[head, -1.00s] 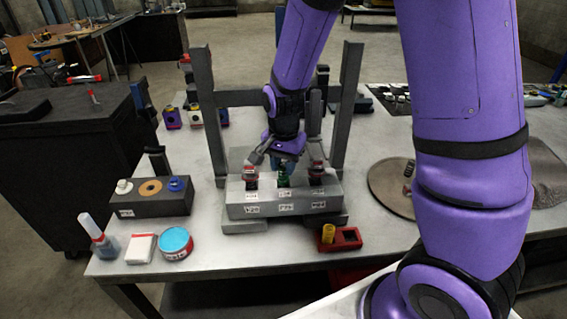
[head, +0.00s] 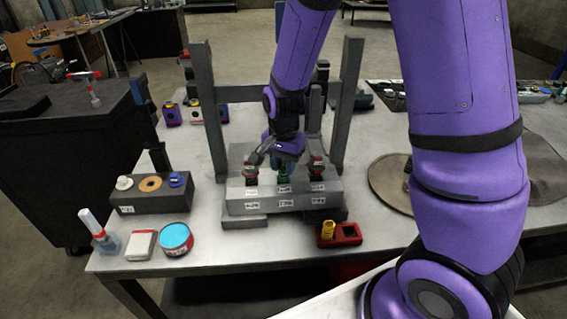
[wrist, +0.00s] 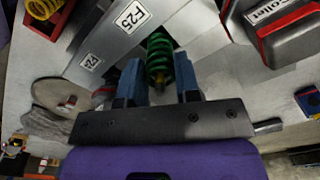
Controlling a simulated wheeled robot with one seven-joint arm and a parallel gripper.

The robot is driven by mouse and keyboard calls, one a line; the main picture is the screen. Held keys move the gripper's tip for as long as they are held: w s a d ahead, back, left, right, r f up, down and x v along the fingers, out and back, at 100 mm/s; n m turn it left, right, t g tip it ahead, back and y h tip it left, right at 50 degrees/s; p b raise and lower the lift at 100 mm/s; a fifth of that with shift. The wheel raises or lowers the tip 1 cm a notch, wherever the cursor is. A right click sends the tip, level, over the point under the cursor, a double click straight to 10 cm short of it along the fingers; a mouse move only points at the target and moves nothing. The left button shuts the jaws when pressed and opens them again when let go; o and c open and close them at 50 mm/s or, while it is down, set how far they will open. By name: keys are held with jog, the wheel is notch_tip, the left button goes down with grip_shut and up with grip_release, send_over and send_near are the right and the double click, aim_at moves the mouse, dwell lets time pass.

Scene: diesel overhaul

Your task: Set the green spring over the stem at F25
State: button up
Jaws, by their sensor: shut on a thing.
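The green spring (wrist: 159,58) is between the two blue fingertips of my gripper (wrist: 159,82) in the wrist view, and the fingers are shut on it. In the head view the green spring (head: 283,173) stands upright at the middle of the grey block (head: 285,208), under my gripper (head: 283,163). The F25 label (wrist: 130,16) is on the block close to the spring. The stem is hidden by the spring and fingers, so I cannot tell whether the spring is around it or just above it.
Dark pieces with red parts (head: 250,174) (head: 318,170) flank the spring on the block. A grey frame post (head: 209,120) rises on each side. A red tray (head: 349,232) with a yellow spring (head: 328,227) lies in front; a blue-topped tin (head: 176,240) is front left.

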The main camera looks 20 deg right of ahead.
jog(key=shift+f, duration=0.6)
jog(key=o, duration=1.4)
jog(key=shift+r, duration=0.1)
jog(key=shift+r, duration=3.85)
jog(key=shift+r, duration=0.1)
